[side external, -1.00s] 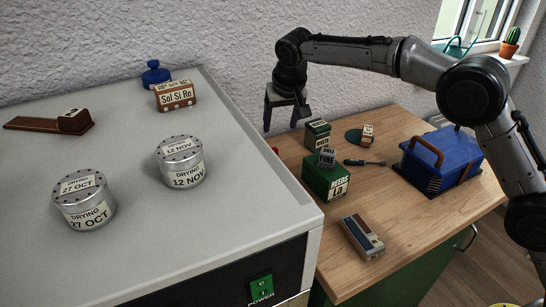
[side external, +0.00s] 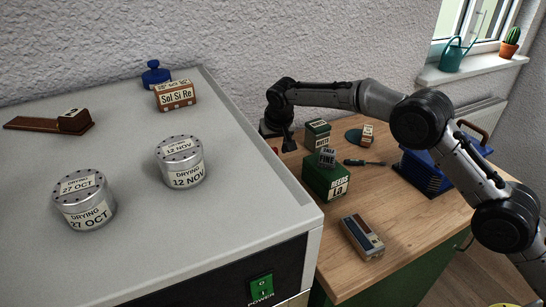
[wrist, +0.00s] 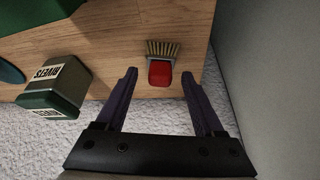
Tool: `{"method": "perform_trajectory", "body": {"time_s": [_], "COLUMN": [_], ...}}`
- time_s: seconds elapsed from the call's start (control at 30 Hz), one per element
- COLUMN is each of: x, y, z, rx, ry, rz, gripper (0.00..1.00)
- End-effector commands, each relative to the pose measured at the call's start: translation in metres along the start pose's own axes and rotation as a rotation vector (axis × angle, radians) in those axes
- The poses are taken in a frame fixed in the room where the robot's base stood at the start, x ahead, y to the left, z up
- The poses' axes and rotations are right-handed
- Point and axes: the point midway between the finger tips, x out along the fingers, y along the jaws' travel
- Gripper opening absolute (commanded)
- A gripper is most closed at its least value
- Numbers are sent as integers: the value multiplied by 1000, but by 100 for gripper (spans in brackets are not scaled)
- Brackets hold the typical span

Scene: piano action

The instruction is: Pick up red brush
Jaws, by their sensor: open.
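The red brush (wrist: 159,73) lies on the wooden bench close to its edge in the wrist view, with pale bristles (wrist: 162,48) pointing away from my gripper. My gripper (wrist: 160,76) is open, with one dark finger on each side of the red part and visible gaps between. I cannot tell how high the fingertips are above the bench. In the side view only a small red bit of the brush (side external: 275,150) shows past the grey cabinet edge, beside my gripper (side external: 279,142); the rest is hidden.
A green box labelled rivets (wrist: 55,86) stands left of my gripper in the wrist view. The tall grey cabinet (side external: 262,170) rises close on the other side.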

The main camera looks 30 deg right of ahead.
Motion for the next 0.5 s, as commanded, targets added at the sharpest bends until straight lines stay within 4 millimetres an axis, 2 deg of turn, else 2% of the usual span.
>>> {"method": "perform_trajectory", "body": {"time_s": [0.27,0.37,0.5], "x": [4,4,4], "y": [0,0,0], "z": [0,0,0], "rx": [0,0,0], "ry": [1,0,0], "rz": [0,0,0], "gripper": [70,56,30]}}
